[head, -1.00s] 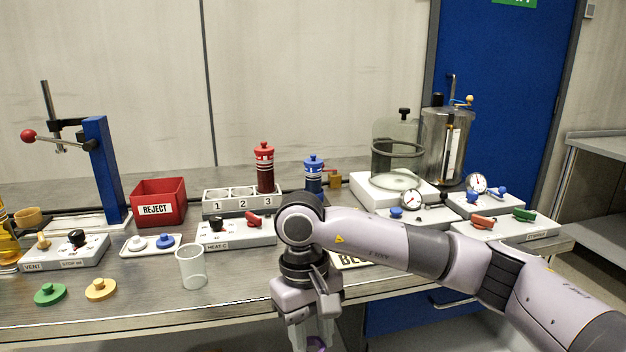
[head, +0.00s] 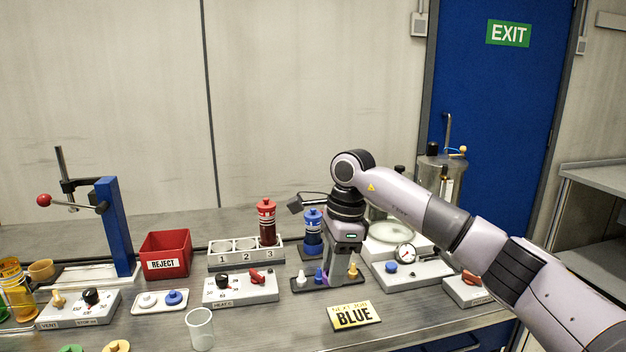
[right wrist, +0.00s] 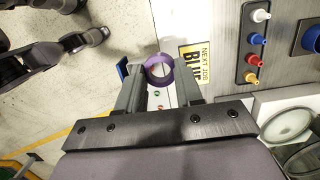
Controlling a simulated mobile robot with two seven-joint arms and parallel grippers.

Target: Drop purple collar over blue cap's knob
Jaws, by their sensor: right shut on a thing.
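The purple collar (right wrist: 160,70) is a ring held between the fingertips of my right gripper (right wrist: 159,72) in the right wrist view. A blue cap with a knob (head: 173,297) lies on a small white tray at the left, beside a white one. A blue bottle (head: 313,222) with a blue top stands just left of the right gripper. My left gripper is not in view.
The "BLUE" card (head: 353,315) lies near the front edge. A rack with coloured pegs (right wrist: 256,45) is close to the gripper. A clear cup (head: 201,329), the HEAT box (head: 238,289) and the numbered rack (head: 232,258) stand to its left. A gauge box (head: 412,272) stands to its right.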

